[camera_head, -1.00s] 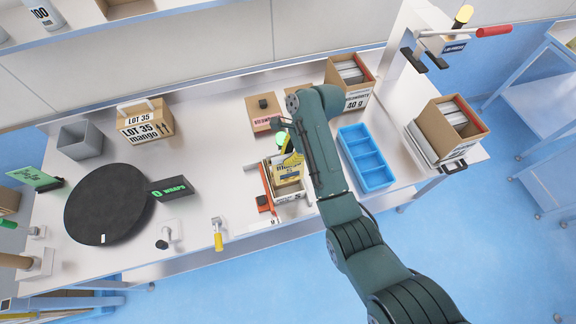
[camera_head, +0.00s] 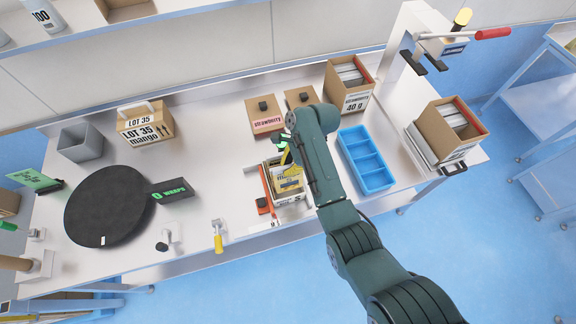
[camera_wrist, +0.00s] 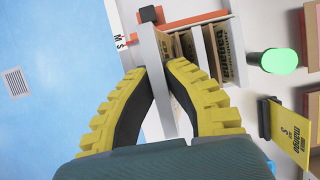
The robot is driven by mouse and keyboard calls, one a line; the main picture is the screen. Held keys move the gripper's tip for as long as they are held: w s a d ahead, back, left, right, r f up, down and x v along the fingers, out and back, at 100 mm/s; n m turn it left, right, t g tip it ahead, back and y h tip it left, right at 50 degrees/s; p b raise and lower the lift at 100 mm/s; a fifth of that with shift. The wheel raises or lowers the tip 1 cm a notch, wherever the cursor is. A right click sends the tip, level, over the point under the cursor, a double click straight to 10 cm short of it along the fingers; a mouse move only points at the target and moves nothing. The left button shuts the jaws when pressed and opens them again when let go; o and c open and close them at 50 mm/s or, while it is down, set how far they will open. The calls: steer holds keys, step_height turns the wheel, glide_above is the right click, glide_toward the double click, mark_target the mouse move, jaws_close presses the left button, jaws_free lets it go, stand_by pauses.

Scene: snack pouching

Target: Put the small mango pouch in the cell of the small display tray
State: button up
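A pouch with a yellow band and mango print (camera_head: 290,184) stands in a small white-walled tray (camera_head: 292,201) below my gripper in the head view. In the wrist view, kraft-brown pouches (camera_wrist: 223,50) with black mango print stand inside the tray's pale walls (camera_wrist: 146,45). My gripper (camera_wrist: 159,70) has its yellow ribbed fingers partly apart, with a narrow gap at the tips. A pale grey strip like a tray wall shows through the gap; contact is unclear. I see no pouch between the fingers. A yellow card reading mango and S (camera_wrist: 291,130) stands in a black holder.
An orange rail with a black slider (camera_head: 262,206) lies beside the tray. A green lamp (camera_wrist: 274,62) stands behind it. A blue divided tray (camera_head: 366,159) and cartons (camera_head: 349,84) are to the right. A black turntable (camera_head: 108,205) is at left.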

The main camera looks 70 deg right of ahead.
steer(key=o, duration=0.3)
steer(key=shift+o, duration=0.2)
steer(key=shift+r, duration=0.15)
steer(key=p+v, duration=0.4)
steer(key=v, duration=0.9)
steer(key=shift+w, duration=0.2)
steer(key=shift+w+a+r, duration=0.1)
steer(key=shift+a, duration=0.05)
